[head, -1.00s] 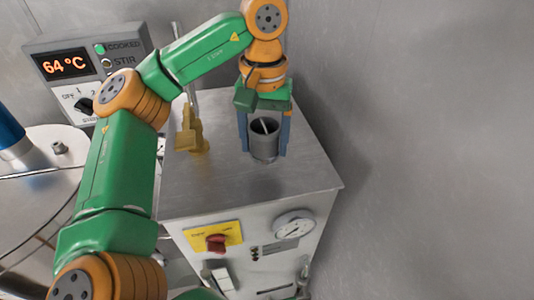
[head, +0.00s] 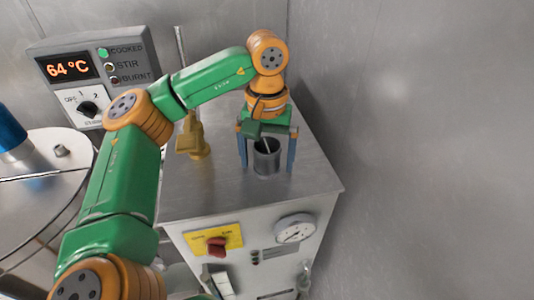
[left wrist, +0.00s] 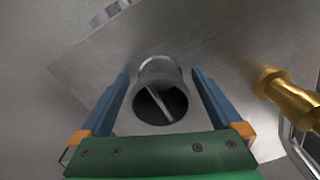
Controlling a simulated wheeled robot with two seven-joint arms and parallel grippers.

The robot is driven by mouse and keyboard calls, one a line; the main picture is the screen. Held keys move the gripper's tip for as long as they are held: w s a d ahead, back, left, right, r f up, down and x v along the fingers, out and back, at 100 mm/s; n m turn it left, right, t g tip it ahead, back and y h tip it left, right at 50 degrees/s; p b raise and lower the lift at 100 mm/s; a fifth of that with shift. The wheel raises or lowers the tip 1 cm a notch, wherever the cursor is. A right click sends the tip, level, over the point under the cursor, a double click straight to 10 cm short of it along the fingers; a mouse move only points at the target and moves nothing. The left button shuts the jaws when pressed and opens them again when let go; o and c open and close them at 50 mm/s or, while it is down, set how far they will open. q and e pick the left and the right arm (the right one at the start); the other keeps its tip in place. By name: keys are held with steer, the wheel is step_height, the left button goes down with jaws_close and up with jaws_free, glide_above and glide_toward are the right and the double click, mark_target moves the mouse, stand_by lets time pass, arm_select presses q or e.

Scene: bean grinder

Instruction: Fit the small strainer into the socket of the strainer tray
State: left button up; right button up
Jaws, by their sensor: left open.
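The small strainer (head: 267,160) looks like a dark grey open cylinder with a bar across its mouth. It stands upright on the steel cabinet top. In the left wrist view the strainer (left wrist: 158,72) shows a meshed side wall. My left gripper (head: 267,165) is open from above, with one blue finger on each side of the strainer and a visible gap to the cylinder. The same gripper (left wrist: 160,90) frames it in the left wrist view. I cannot make out the strainer tray or its socket. My right gripper is not in view.
A brass fitting with an upright rod (head: 193,140) stands left of the strainer on the cabinet top (head: 215,190). A control box (head: 95,75) reads 64 °C. A round steel vessel (head: 45,190) is at the left. Bare walls close in behind and right.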

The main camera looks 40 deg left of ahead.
mark_target(265, 138)
arm_select(q)
step_height(265, 138, up, 12)
steer(key=p, duration=0.1)
steer(key=f+n, duration=0.1)
steer(key=n, duration=0.3)
steer(key=f+n, duration=0.2)
steer(key=n, duration=0.2)
steer(key=f+n, duration=0.2)
steer(key=n, duration=0.2)
steer(key=shift+w+a+f, duration=0.1)
steer(key=shift+w+a, duration=0.05)
steer(key=shift+w, duration=0.05)
steer(key=shift+s+f, duration=0.1)
steer(key=shift+f, duration=0.75)
step_height(265, 138, down, 5)
steer(key=shift+r, duration=0.1)
steer(key=shift+f, duration=0.2)
steer(key=c, duration=1.5)
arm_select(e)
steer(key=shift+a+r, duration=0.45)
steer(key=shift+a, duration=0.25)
